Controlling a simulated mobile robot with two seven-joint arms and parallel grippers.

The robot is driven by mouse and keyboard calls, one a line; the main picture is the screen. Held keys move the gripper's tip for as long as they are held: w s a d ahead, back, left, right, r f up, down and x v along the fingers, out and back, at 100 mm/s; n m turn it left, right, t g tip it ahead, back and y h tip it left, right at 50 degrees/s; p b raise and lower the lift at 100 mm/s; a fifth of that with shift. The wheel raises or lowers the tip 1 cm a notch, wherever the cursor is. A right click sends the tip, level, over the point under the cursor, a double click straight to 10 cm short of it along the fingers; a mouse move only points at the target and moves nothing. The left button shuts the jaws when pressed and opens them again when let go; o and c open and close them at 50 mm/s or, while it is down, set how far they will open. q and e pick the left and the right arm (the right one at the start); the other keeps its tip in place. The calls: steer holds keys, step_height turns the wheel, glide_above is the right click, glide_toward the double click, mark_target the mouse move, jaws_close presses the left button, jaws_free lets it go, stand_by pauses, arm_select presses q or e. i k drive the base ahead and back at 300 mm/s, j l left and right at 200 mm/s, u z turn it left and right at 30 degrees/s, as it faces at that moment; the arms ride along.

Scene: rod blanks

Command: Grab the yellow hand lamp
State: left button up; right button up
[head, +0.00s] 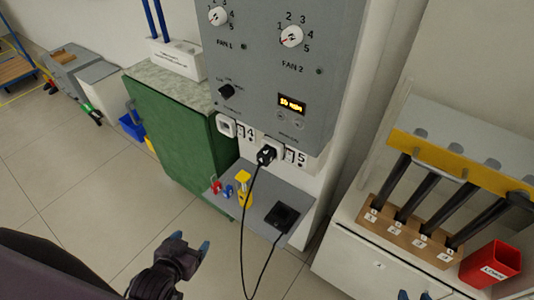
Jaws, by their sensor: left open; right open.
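A small yellow object (244,189), which looks like the hand lamp, stands upright on the grey shelf (262,208) below the control panel. Small red and blue items (221,189) stand just to its left, and a black cable hangs close on its right. My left gripper (192,243) is open and empty, below and left of the shelf in the picture, apart from the lamp. My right gripper (413,297) only shows its fingertips at the bottom edge, in front of the white cabinet. It is open and far from the lamp.
A black plug (265,155) sits in a socket under the grey panel (275,75); its cable runs down past the shelf. A black box (282,216) is at the shelf's right. A green cabinet (178,135) stands left. A rod rack (408,229) and red bin (490,265) are right.

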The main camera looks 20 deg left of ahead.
mark_target(243, 178)
steer(key=j+z, duration=0.2)
steer(key=z, duration=0.35)
steer(key=k+j+z, duration=0.1)
steer(key=j+z, duration=0.15)
steer(key=j, duration=0.15)
steer(key=k+j+z, duration=0.1)
steer(key=j+z, duration=0.15)
steer(key=j, duration=0.15)
steer(key=k+j+z, duration=0.1)
steer(key=j, duration=0.3)
steer(key=k+j+z, duration=0.1)
steer(key=k+j, duration=0.3)
steer(key=j, duration=0.15)
steer(key=k+j, duration=0.15)
steer(key=j, duration=0.2)
steer(key=k+j, duration=0.1)
steer(key=j, duration=0.2)
steer(key=k+j, duration=0.15)
steer(key=j, duration=0.15)
